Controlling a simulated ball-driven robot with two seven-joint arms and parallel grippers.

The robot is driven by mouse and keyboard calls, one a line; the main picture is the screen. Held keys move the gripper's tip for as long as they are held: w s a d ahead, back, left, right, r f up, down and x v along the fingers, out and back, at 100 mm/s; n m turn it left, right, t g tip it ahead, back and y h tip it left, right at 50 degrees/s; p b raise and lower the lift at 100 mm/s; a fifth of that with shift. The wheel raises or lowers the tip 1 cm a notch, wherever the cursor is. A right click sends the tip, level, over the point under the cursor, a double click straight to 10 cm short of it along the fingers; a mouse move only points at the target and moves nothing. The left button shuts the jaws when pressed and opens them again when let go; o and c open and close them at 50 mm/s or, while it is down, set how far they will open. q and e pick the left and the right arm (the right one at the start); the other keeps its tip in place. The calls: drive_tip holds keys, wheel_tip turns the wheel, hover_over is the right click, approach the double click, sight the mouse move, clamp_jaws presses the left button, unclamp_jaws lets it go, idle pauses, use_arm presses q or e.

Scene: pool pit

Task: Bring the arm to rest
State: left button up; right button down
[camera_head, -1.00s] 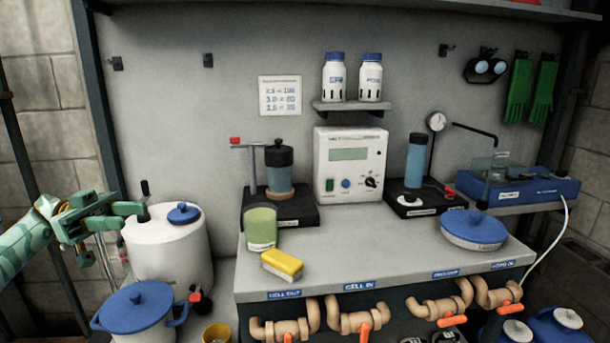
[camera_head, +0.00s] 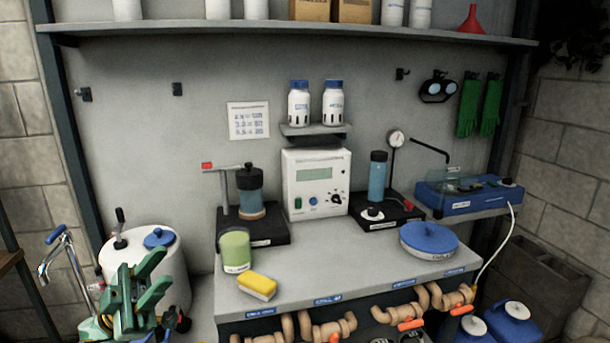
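My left gripper (camera_head: 164,268) is green and shows at the lower left. Its two fingers point up and to the right with a gap between them, and nothing shows in the gap. It is in front of the white drum (camera_head: 172,252) with the small blue knob and hides part of it. I cannot tell whether it touches the drum. My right gripper is not in view.
The grey bench (camera_head: 335,270) stands right of the gripper. On it are a green-filled beaker (camera_head: 236,250), a yellow sponge (camera_head: 257,287), a white meter box (camera_head: 316,184) and a blue-lidded dish (camera_head: 429,241). A chrome tap (camera_head: 62,258) stands left of the drum.

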use_arm(q)
drive_tip(key=w+a+n+t+y, duration=0.2)
drive_tip(key=w+n+t+y, duration=0.5)
drive_tip(key=t, duration=1)
drive_tip(key=w+a+f+n+t+y, duration=0.4)
drive_tip(key=w+a+f+n+y, duration=0.9)
drive_tip(key=y, duration=0.8)
drive_tip(key=s+d+f+n+g, duration=0.15)
drive_tip(key=s+f+g, duration=0.3)
drive_tip(key=f, duration=0.85)
drive_tip(key=s+d+f+g, duration=0.25)
drive_tip(key=s+f, duration=0.35)
drive_tip(key=f, duration=0.7)
drive_tip(key=s+d+f+g, duration=0.3)
drive_tip(key=s+f+g, duration=0.3)
drive_tip(key=s+f, duration=1.65)
drive_tip(key=s+d+f+g, duration=0.1)
drive_tip(key=s+f+g, duration=0.1)
drive_tip(key=s, duration=1)
drive_tip(key=s+d+f+g, duration=0.2)
drive_tip(key=s, duration=1.1)
drive_tip(key=s+d+f+g, duration=0.2)
drive_tip(key=s+f+g, duration=0.1)
drive_tip(key=s, duration=1)
drive_tip(key=shift+d+n, duration=0.1)
drive_tip(key=shift+n, duration=0.15)
